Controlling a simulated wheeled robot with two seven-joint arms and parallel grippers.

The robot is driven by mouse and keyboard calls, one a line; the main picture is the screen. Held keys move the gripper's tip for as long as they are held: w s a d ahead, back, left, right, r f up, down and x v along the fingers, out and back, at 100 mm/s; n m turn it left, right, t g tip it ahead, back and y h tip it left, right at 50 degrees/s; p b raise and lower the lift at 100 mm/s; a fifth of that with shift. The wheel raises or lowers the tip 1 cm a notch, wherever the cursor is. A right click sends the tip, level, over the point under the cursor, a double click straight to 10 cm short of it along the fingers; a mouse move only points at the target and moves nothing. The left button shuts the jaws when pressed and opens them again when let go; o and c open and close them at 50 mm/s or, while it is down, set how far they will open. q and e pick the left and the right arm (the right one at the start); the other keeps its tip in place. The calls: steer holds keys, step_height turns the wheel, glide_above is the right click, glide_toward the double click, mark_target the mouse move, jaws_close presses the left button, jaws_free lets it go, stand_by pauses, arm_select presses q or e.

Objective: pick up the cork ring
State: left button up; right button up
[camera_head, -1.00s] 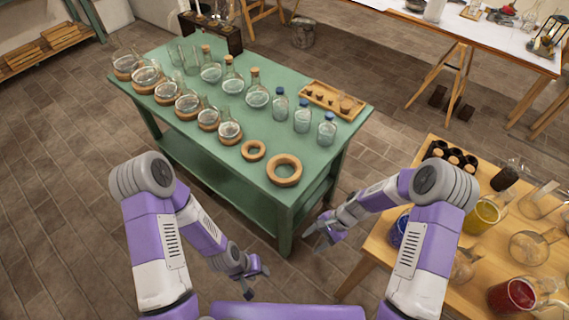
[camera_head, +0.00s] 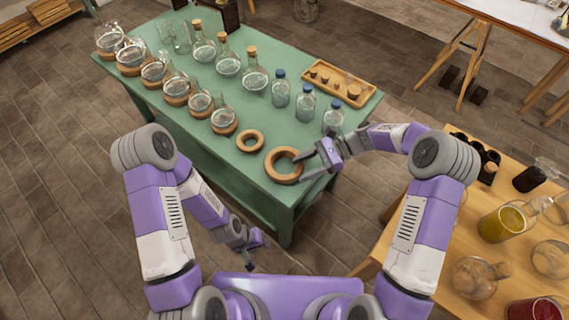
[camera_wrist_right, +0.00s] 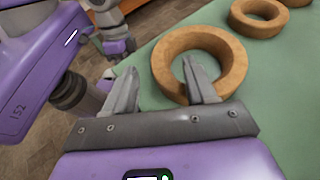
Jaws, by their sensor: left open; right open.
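A large empty cork ring (camera_head: 271,169) lies flat near the front corner of the green table (camera_head: 233,172). It also shows in the right wrist view (camera_wrist_right: 233,58). A smaller empty cork ring (camera_head: 240,141) lies behind it to the left. My right gripper (camera_head: 303,168) is open at the right side of the large ring. In the right wrist view, one of its fingers overlaps the ring's hole and the other is outside the rim; I cannot tell whether they touch it. My left gripper (camera_head: 258,254) is open and empty, low in front of the table.
Several round flasks on cork rings (camera_head: 223,120) stand along the table's left side. Blue-capped bottles (camera_head: 333,117) and a wooden tray (camera_head: 352,92) with corks stand behind the large ring. A wooden table (camera_head: 440,235) with glassware is on the right.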

mark_target(292, 175)
steer(key=b+x, duration=0.1)
steer(key=x, duration=0.3)
steer(key=shift+s+a+f, duration=0.1)
steer(key=shift+a, duration=0.1)
steer(key=shift+c, duration=0.3)
jaws_close()
